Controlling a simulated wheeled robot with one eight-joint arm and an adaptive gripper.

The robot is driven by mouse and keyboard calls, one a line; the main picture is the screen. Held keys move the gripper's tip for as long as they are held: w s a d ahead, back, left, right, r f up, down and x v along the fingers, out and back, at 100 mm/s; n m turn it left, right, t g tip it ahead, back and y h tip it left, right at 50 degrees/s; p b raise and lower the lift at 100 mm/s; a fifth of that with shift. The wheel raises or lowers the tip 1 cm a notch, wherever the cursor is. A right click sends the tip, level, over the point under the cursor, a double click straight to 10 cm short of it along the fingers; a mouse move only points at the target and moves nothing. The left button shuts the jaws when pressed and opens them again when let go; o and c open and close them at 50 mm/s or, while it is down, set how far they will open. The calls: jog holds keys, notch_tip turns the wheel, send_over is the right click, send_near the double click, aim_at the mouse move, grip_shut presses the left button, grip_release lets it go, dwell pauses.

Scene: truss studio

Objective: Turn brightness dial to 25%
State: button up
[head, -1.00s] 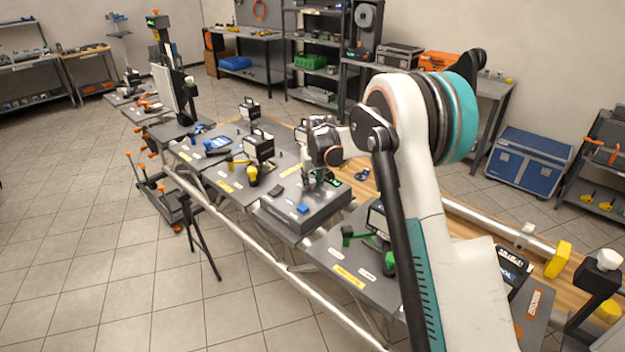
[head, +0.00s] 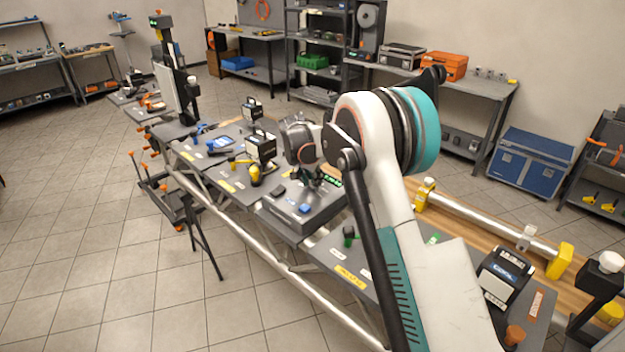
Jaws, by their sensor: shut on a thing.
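A grey control box (head: 284,213) stands on the long bench, in the middle of the head view. A blue part (head: 305,209) and a small black part (head: 279,191) show on its top. A lit green display (head: 331,180) shows at its back right. My gripper (head: 309,188) points down at the top of this box, behind the blue part. It is shut on what appears to be the brightness dial, which the fingers hide. The dial's angle and the display's digits are too small or covered to read.
A dark boxed device (head: 503,275) and a metal tube (head: 480,222) lie farther right.

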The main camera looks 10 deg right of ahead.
jog(key=shift+m, duration=0.5)
jog(key=o, duration=1.1)
jog(key=v, duration=1.2)
jog(key=shift+w+a, duration=0.1)
jog(key=shift+w, duration=0.05)
